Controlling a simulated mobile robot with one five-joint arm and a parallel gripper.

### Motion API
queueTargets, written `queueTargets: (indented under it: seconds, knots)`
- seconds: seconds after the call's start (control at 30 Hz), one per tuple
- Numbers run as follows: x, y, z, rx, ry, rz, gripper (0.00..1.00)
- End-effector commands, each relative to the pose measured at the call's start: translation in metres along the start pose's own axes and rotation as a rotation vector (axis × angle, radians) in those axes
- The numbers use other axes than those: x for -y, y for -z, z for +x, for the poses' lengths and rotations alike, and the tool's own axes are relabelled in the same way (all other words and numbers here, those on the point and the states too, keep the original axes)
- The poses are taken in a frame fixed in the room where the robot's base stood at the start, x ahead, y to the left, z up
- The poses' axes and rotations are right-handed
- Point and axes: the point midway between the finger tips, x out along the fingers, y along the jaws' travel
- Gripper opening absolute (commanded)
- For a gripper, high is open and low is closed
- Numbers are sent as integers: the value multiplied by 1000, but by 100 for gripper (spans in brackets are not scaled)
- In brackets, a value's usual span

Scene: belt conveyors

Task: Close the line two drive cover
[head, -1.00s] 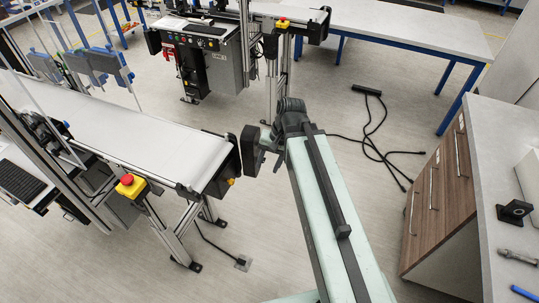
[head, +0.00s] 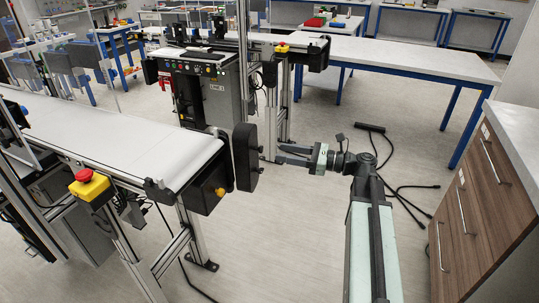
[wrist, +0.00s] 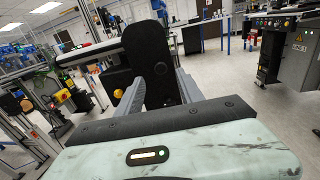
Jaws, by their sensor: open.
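The drive cover (head: 245,157) is a black upright plate with rounded ends at the near conveyor's right end. It stands out from the black end housing (head: 208,190) at an angle and looks swung open; its hinge is not clear. I read no line number on it. My gripper (head: 280,154) is open and empty to the right of the cover, its fingers pointing left towards it. In the wrist view the cover (wrist: 152,62) rises straight ahead, beyond and between the grey fingertips (wrist: 158,88). I cannot tell whether they touch it.
The near conveyor (head: 120,140) has a bare white belt and a red emergency button (head: 84,176) on a yellow box. A grey control cabinet (head: 222,92) stands behind. Black cables (head: 405,190) lie on the floor. Wooden drawers (head: 470,210) stand at the right.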

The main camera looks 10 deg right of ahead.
Motion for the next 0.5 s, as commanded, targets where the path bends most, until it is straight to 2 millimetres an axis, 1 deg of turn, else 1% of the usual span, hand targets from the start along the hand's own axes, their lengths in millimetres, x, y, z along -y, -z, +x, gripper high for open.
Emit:
queueTargets:
  seconds: [0.03, 0.2, 0.3, 0.4, 0.5]
  knots:
    - [-1, 0, 9, -1, -3, -1, 44]
    - [-1, 0, 42, -1, -3, -2, 44]
    - [0, 0, 56, -2, -3, -2, 44]
    - [0, 0, 65, -2, -1, -2, 44]
    - [0, 0, 68, -2, 0, -3, 44]
